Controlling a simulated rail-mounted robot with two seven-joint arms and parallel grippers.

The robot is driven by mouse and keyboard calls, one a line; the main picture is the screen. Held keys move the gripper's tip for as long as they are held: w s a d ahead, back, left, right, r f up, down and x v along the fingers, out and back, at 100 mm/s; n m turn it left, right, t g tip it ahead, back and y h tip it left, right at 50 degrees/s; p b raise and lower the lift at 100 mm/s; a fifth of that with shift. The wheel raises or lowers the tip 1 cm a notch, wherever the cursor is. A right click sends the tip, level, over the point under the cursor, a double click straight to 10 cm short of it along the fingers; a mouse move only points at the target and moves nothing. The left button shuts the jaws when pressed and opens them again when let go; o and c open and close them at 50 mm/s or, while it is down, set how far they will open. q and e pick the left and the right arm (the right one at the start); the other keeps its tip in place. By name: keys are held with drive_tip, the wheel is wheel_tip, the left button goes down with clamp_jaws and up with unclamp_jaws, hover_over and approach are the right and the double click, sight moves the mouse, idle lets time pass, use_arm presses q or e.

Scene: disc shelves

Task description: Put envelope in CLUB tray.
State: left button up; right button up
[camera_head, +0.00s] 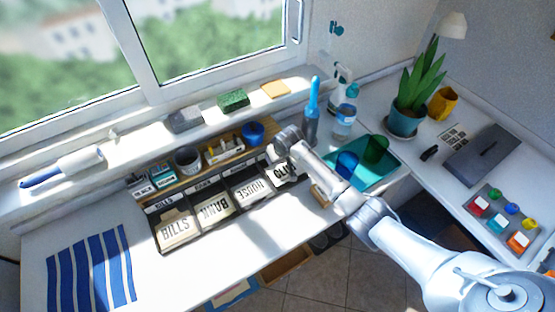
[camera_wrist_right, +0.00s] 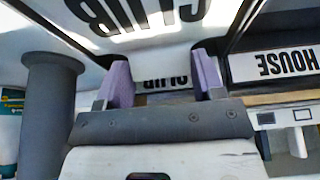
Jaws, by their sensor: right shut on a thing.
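The white envelope marked CLUB (camera_head: 281,172) is at the rightmost compartment of the dark sorting tray (camera_head: 215,240), partly hidden by my right arm. In the right wrist view the envelope (camera_wrist_right: 150,22) fills the top middle, its lettering upside down. My right gripper (camera_wrist_right: 161,72) is shut on the envelope, its purple fingers at the envelope's near edge. A CLUB label (camera_wrist_right: 165,83) on the tray shows between the fingers. How deep the envelope sits in the CLUB compartment is hidden. My left gripper is not in view.
BILLS (camera_head: 176,230), BANK (camera_head: 213,209) and HOUSE (camera_head: 249,191) envelopes stand in the other compartments. A wooden shelf (camera_head: 215,160) with cups lies behind.

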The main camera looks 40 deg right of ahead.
drive_tip(key=shift+f, duration=0.9)
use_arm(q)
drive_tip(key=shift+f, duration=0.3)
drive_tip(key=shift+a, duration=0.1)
use_arm(e)
drive_tip(key=o, duration=1)
drive_tip(key=shift+f, duration=0.1)
drive_tip(key=shift+c, duration=0.2)
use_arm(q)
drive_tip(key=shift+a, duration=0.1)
